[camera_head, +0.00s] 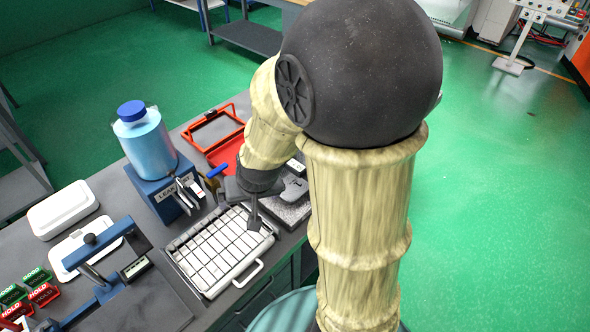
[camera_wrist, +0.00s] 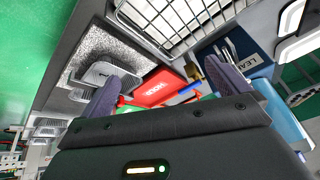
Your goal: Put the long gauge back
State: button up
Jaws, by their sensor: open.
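My gripper (camera_head: 254,220) is open, above the far right end of the wire-grid tray (camera_head: 257,273). In the wrist view, its two dark fingers (camera_wrist: 163,72) are spread with nothing gripped between them. I cannot tell for certain which thing is the long gauge. Several thin metal pieces (camera_head: 186,192) stand at the blue leak test stand (camera_head: 160,203); they also show in the wrist view (camera_wrist: 229,50). A grey object with an opening (camera_wrist: 104,74) lies on the speckled block (camera_wrist: 110,42); my left-hand finger partly covers it.
A red frame tray (camera_head: 222,150) lies behind my gripper. My arm hides the bench's right end.

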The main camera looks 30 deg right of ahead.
jog(key=w+f+m+t+h, duration=0.1)
jog(key=w+f+m+t, duration=0.1)
jog(key=w, duration=0.5)
jog(key=m+g+h+b, duration=0.2)
jog(key=m+h+b, duration=0.1)
jog(key=m+h, duration=0.85)
send_near(292, 164)
jog(key=a+n+h, duration=0.1)
jog(key=a+n, duration=0.1)
jog(key=shift+s+f+m, duration=0.15)
jog(key=shift+f+m, duration=0.05)
jog(key=shift+m, duration=0.05)
jog(key=shift+x, duration=3.4)
jog(key=shift+d, duration=0.2)
